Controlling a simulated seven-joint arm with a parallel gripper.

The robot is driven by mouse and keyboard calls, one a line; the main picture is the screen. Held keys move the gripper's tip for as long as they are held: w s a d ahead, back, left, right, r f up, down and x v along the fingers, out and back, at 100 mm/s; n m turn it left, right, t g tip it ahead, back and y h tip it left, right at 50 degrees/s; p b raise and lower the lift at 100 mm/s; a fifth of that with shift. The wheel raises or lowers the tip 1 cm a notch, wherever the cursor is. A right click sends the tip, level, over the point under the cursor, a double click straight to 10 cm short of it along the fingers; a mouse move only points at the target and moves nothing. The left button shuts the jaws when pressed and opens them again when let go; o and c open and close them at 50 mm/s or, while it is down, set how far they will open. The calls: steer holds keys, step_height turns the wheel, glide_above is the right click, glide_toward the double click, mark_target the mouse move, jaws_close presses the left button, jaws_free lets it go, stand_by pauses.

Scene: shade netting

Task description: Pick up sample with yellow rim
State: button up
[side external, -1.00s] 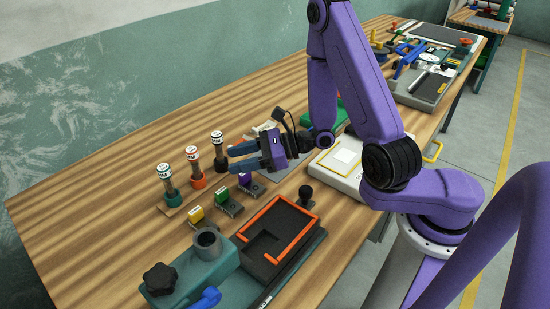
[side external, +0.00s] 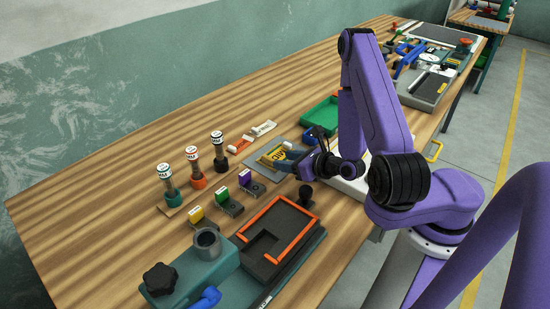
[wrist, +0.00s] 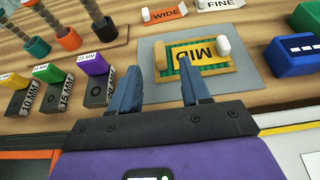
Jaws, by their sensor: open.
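The sample with the yellow rim (wrist: 200,57) lies on a grey mat (wrist: 150,53) in the wrist view. It has green netting and a label reading MID. A small white block (wrist: 224,45) stands at its right edge and a tan block (wrist: 160,60) at its left. In the side view the sample (side external: 272,157) shows just left of my gripper (side external: 288,157), partly covered by the fingers.
Several gauge blocks (wrist: 58,78) stand left of my fingers. Capped posts (side external: 193,166) stand farther left. WIDE (wrist: 164,14) and FINE (wrist: 220,3) strips lie beyond the mat. A green tray (side external: 320,115) and blue block (wrist: 293,50) are on the right.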

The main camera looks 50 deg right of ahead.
mark_target(269, 158)
steer(key=shift+x, duration=3.2)
steer(key=shift+r, duration=0.1)
jaws_close()
